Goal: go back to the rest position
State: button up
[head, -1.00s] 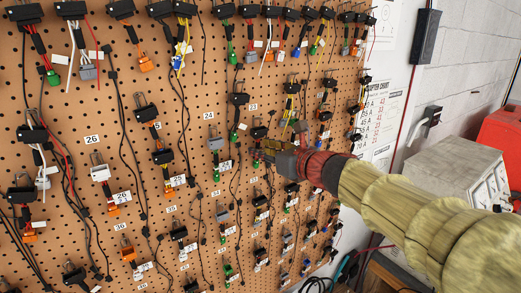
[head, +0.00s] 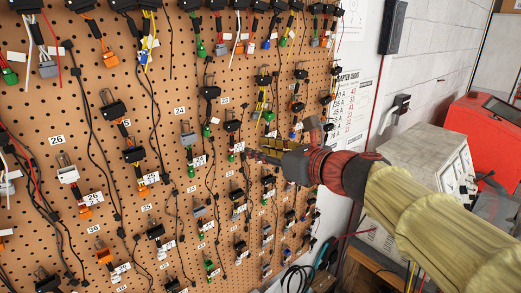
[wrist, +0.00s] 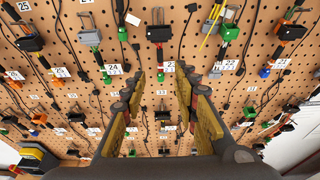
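My gripper (head: 252,156) is in front of the brown pegboard (head: 75,98) in the head view, at the end of my sleeved arm. In the wrist view my gripper (wrist: 158,100) is open, with its two yellow-padded fingers apart. Nothing is held between them. I cannot tell the exact gap between the fingertips and the board.
Black connectors with coloured plugs and loose leads hang across the board. At right stand a grey box with gauges (head: 428,158) and a red case (head: 482,128). A wall chart (head: 352,98) and a black wall box (head: 393,27) are beyond the board. Cables (head: 297,277) hang low.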

jog(key=s+d+f+n+g+h+b, duration=0.1)
jog(key=s+f+n+g+b, duration=0.15)
jog(key=s+f+n, duration=0.55)
jog(key=s+f+n+g+h+b, duration=0.2)
jog(key=s+f+n+g, duration=0.15)
jog(key=f+n, duration=0.75)
jog(key=s+d+f+n+h+b, duration=0.2)
jog(key=s+d+f+n+b, duration=0.1)
jog(key=f+b, duration=0.4)
jog(key=s+d+f+n+g+h+b, duration=0.1)
jog(key=s+d+f+b, duration=0.4)
jog(key=f, duration=0.8)
jog(key=s+d+f+n+h+b, duration=0.2)
jog(key=s+d+f+n+b, duration=0.1)
jog(key=s+f+n+b, duration=0.3)
notch_tip(320, 180, down, 4)
jog(key=s+b, duration=0.2)
jog(key=shift+s+d+h+b, duration=0.35)
jog(key=shift+d+h+b, duration=0.05)
